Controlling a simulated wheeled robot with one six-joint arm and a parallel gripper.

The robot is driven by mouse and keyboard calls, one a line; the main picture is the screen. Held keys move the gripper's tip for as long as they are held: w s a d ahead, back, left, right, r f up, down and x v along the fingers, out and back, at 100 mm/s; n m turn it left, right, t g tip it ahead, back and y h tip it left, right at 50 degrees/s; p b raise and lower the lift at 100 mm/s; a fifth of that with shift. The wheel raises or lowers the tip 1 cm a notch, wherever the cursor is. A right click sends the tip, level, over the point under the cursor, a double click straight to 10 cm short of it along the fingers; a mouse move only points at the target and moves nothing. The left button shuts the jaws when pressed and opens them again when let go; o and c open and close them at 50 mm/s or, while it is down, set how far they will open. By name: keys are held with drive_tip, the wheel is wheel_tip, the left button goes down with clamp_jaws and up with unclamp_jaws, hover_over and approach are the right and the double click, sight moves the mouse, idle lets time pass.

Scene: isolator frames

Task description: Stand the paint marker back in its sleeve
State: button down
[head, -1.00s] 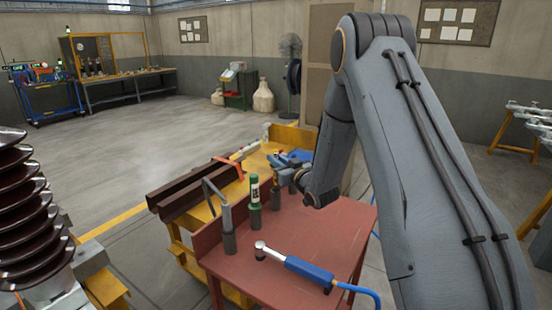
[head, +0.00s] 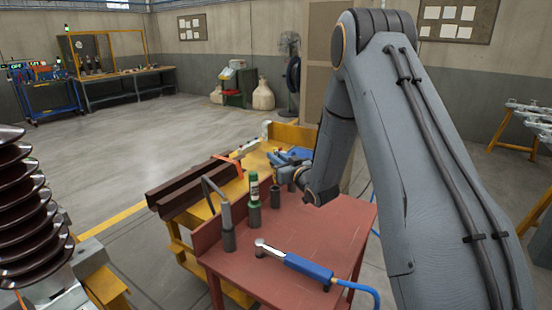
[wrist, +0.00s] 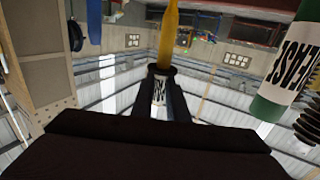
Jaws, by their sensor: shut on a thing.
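The paint marker shows in the wrist view as a yellow body with a white, black-lettered label (wrist: 159,92). My gripper (wrist: 160,72) is shut on it, with the label between the two dark fingers and the yellow part extending past them. In the head view my gripper (head: 288,173) is at the back of the red table, close to a dark grey sleeve (head: 275,198). The marker is too small there to make out, and I cannot tell its height above that sleeve.
A green-and-white grease tube (head: 254,189) stands in a sleeve beside it; it shows large at right in the wrist view (wrist: 288,65). A grey-handled tool (head: 227,216) stands in another sleeve. A blue-handled air tool (head: 308,268) with a hose lies in front on the red table (head: 325,230).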

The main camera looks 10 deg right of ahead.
drive_tip(key=shift+f, duration=0.15)
drive_tip(key=shift+f+b, duration=3.3)
drive_tip(key=shift+f, duration=1.8)
drive_tip(key=c, duration=1.6)
unclamp_jaws()
drive_tip(key=shift+c, duration=0.2)
drive_tip(key=b+v, duration=0.1)
drive_tip(key=v, duration=0.7)
drive_tip(key=shift+w+a+r, duration=0.1)
drive_tip(key=shift+r, duration=0.05)
